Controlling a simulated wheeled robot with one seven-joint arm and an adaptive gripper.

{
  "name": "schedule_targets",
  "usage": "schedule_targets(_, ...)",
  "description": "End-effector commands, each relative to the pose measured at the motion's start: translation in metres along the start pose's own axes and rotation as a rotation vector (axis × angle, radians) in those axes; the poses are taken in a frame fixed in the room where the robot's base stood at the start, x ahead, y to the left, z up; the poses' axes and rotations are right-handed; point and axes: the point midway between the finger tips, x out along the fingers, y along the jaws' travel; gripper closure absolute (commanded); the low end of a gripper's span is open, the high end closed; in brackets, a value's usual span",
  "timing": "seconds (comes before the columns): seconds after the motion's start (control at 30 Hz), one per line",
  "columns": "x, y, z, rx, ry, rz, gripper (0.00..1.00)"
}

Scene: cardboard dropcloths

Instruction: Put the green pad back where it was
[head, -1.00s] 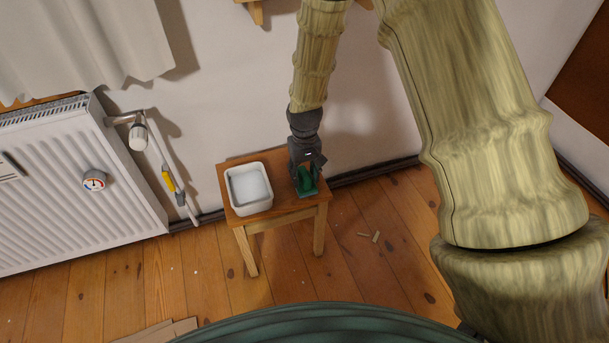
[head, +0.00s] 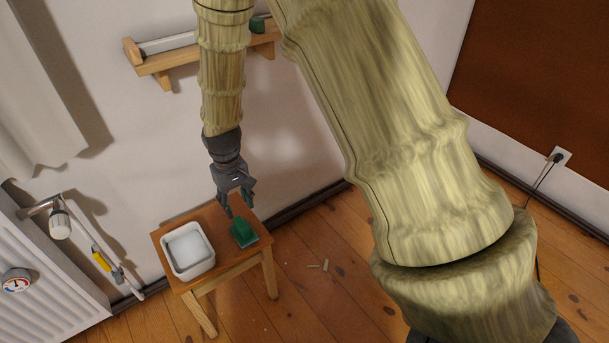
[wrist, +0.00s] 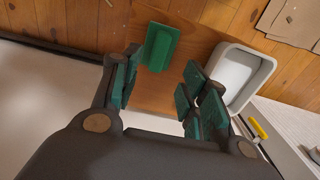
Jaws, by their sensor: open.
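The green pad (head: 244,234) lies on the right part of a small wooden stool (head: 231,266), beside a white tub. My gripper (head: 237,204) is just above the pad, pointing down, open and empty. In the wrist view the green pad (wrist: 161,47) lies flat on the stool top, beyond the spread green-tipped fingers of my gripper (wrist: 158,82), and nothing is between them. A second green object (head: 257,25) sits on the wooden wall shelf (head: 158,66), partly hidden by my arm.
The white tub (head: 187,251) fills the stool's left part; it also shows in the wrist view (wrist: 262,72). A radiator (head: 40,270) and its pipe stand at the left. Wood scraps (head: 325,266) lie on the floor. A socket with a plugged cable (head: 560,157) is at the right.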

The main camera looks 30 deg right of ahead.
Motion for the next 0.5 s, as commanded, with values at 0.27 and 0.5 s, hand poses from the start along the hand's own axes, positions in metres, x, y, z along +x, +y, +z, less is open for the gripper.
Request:
schedule_targets(0.27,0.093,0.004,0.065,0.015,-0.012,-0.017,0.56)
schedule_targets(0.5,0.167,0.009,0.144,0.032,-0.013,-0.025,0.56)
